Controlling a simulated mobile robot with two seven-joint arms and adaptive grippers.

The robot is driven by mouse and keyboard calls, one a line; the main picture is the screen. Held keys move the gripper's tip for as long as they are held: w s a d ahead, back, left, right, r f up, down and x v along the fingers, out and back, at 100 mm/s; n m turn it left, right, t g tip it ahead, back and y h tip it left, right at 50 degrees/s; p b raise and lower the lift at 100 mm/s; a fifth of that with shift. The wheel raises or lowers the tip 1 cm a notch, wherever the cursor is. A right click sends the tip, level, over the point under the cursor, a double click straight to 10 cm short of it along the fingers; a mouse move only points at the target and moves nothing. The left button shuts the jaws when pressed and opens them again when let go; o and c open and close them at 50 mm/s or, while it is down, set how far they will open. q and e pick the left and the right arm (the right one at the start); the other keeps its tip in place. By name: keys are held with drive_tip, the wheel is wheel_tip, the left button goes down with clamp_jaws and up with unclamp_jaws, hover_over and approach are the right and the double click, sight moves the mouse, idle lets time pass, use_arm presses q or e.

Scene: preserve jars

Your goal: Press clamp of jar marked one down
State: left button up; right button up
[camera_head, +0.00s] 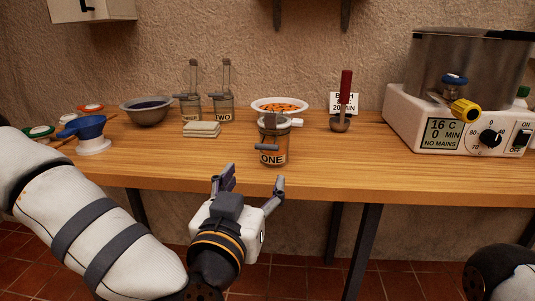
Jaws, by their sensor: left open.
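The jar marked ONE (272,157) stands upright near the table's front edge. Its lid (275,123) appears to sit on top, and a grey clamp bar (266,147) shows at its front above the label. I cannot tell whether the clamp is latched. My left gripper (253,179) is open and empty, in front of and below the jar, with its fingers pointing toward the table edge. It seems apart from the jar. My right gripper is out of view; only part of that arm (497,275) shows at bottom right.
Behind stand the jar marked TWO (222,108) and another jar (190,107), wires raised. Cloths (202,130), a bowl (147,112), a dish of orange pieces (279,104), a ladle (343,105) and a heater unit (445,130) surround it. The wooden tabletop (340,170) is clear to the jar's right.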

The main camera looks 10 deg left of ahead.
sight(266, 148)
use_arm(q)
drive_tip(key=w, duration=0.4)
drive_tip(key=w+b, duration=0.1)
drive_tip(key=w, duration=0.7)
drive_tip(key=shift+w+d+r, duration=0.1)
drive_tip(key=shift+d+r, duration=0.05)
drive_tip(key=shift+d, duration=0.2)
drive_tip(key=shift+c, duration=0.3)
drive_tip(key=shift+r, duration=0.1)
drive_tip(key=c, duration=1.1)
